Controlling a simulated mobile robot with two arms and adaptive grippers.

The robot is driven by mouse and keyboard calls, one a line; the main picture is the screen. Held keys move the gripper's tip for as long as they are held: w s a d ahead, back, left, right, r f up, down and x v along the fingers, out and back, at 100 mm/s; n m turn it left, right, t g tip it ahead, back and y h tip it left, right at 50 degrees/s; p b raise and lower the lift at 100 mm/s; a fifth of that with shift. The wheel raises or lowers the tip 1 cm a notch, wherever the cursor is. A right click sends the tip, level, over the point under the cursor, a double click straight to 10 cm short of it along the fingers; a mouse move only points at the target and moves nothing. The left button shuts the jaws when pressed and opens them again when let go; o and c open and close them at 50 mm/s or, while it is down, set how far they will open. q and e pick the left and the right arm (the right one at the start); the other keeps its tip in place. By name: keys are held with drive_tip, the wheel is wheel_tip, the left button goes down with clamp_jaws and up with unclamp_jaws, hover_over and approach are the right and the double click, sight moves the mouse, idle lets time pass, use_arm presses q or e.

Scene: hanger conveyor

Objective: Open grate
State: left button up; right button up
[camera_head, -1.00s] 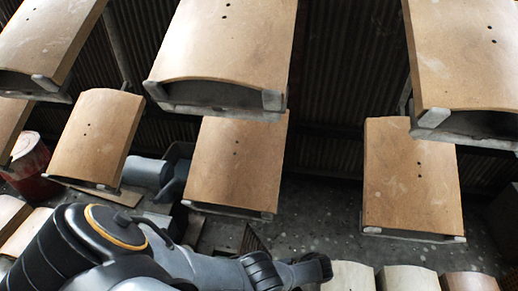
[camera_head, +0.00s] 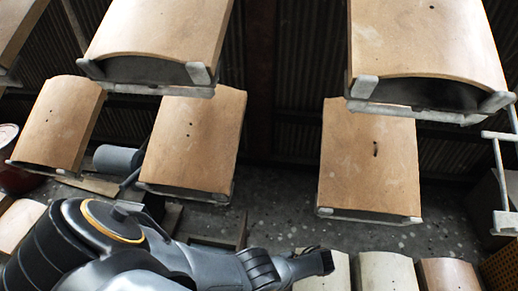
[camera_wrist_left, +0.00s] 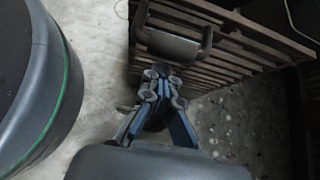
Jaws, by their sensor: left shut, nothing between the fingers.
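The grate (camera_wrist_left: 225,70) shows in the left wrist view as a brown slatted panel across the top and right. A grey bar-shaped handle (camera_wrist_left: 172,46) stands out from its upper part. My left gripper (camera_wrist_left: 161,72) points at the grate, with its fingers together and nothing between them. The fingertips appear just below the handle; I cannot tell whether they touch it. In the head view my left arm reaches in from the lower left, and its fingers cannot be made out there. My right gripper is in neither view.
Several tan curved panels hang in rows in the head view, including a near one (camera_head: 425,35) and a farther one (camera_head: 370,160). A grey cylinder (camera_head: 117,159) is behind my arm. Pale curved pieces (camera_head: 385,272) line the lower edge. The speckled floor (camera_head: 275,225) looks clear between them.

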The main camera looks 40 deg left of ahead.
use_arm(q)
drive_tip(key=o, duration=1.1)
drive_tip(key=shift+a+r, duration=0.15)
drive_tip(key=shift+a, duration=0.2)
drive_tip(key=o, duration=0.8)
drive_tip(key=shift+r, duration=0.1)
drive_tip(key=v, duration=1.2)
